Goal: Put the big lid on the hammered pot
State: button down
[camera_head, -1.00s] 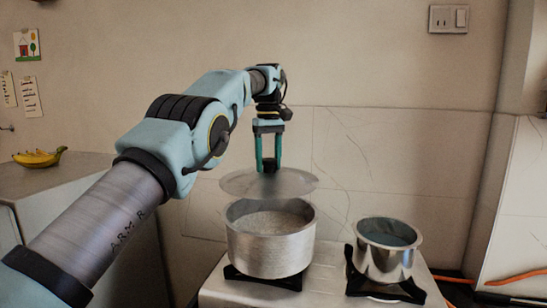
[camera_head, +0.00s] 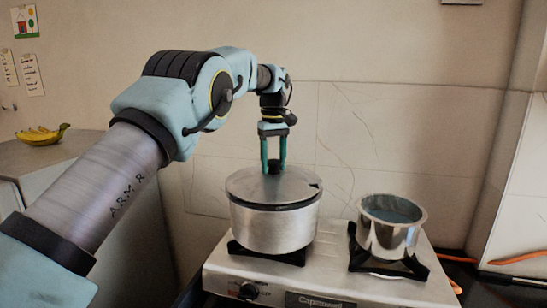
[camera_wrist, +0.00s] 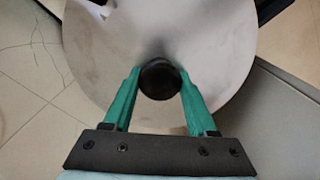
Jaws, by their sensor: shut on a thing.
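The big lid (camera_head: 250,186) is a flat grey metal disc with a black knob (camera_wrist: 160,78). It lies over the mouth of the hammered pot (camera_head: 272,228), a wide silver pot on the left burner. A dark gap shows between lid and pot rim at the front right, so I cannot tell whether it is fully seated. My gripper (camera_head: 273,168) is above the lid with its green fingers shut on the knob. In the wrist view my gripper (camera_wrist: 159,82) has the knob between its fingertips, and the lid (camera_wrist: 205,40) fills much of the picture. The pot's inside is hidden.
A smaller shiny pot (camera_head: 388,238) with bluish contents stands on the right burner of the steel stove (camera_head: 330,275). A tiled wall (camera_head: 410,130) is close behind. Bananas (camera_head: 42,135) lie on the left counter. An orange hose (camera_head: 520,257) runs at the right.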

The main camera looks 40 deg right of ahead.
jog(key=shift+f, duration=0.3)
jog(key=shift+a+f, duration=0.1)
jog(key=shift+f, duration=0.8)
dwell(1.0)
jog(key=shift+c, duration=0.6)
grip_release()
jog(key=shift+f, duration=0.15)
notch_tip(320, 180, up, 12)
jog(key=shift+s+f+p, duration=0.1)
jog(key=shift+f+p, duration=0.15)
jog(key=shift+p, duration=0.35)
